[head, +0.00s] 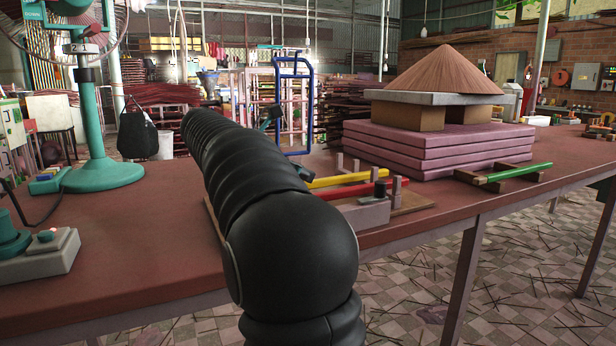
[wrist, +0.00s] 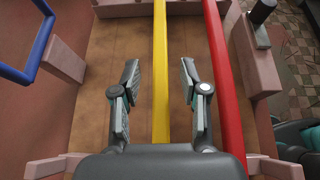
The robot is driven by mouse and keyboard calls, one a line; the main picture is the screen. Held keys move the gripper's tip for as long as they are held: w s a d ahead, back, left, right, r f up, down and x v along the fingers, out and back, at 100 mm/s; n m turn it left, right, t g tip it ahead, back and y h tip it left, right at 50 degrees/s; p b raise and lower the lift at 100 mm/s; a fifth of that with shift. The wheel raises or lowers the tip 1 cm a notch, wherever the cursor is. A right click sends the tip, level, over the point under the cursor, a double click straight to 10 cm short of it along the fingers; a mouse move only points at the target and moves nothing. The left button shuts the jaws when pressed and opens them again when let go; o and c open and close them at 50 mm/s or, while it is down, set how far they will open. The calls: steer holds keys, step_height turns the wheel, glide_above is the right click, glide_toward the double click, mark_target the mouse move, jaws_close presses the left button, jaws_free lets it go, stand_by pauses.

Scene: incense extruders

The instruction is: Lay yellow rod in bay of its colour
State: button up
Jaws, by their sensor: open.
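The yellow rod (head: 345,179) lies beside the red rod (head: 350,191) across a low holder with pinkish blocks, partly hidden behind my black arm in the head view. In the wrist view my gripper (wrist: 160,68) is open, with one finger on each side of the yellow rod (wrist: 160,35). A gap shows between the rod and each finger. The red rod (wrist: 222,80) runs alongside, to the right of the right finger. I cannot tell the gripper's height over the rod. A bay marked yellow cannot be made out.
The holder has a brown wooden board (wrist: 100,100) and a pink post (wrist: 252,50) at right. A blue tube frame (wrist: 30,75) is at left. A green rod (head: 518,171) lies on a wooden rack beside stacked pink slabs (head: 425,150). A green-based fan (head: 103,175) stands at left.

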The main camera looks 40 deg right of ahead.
steer(key=p+v, duration=0.1)
steer(key=v, duration=0.8)
steer(key=shift+a+r, duration=0.1)
steer(key=shift+s, duration=0.15)
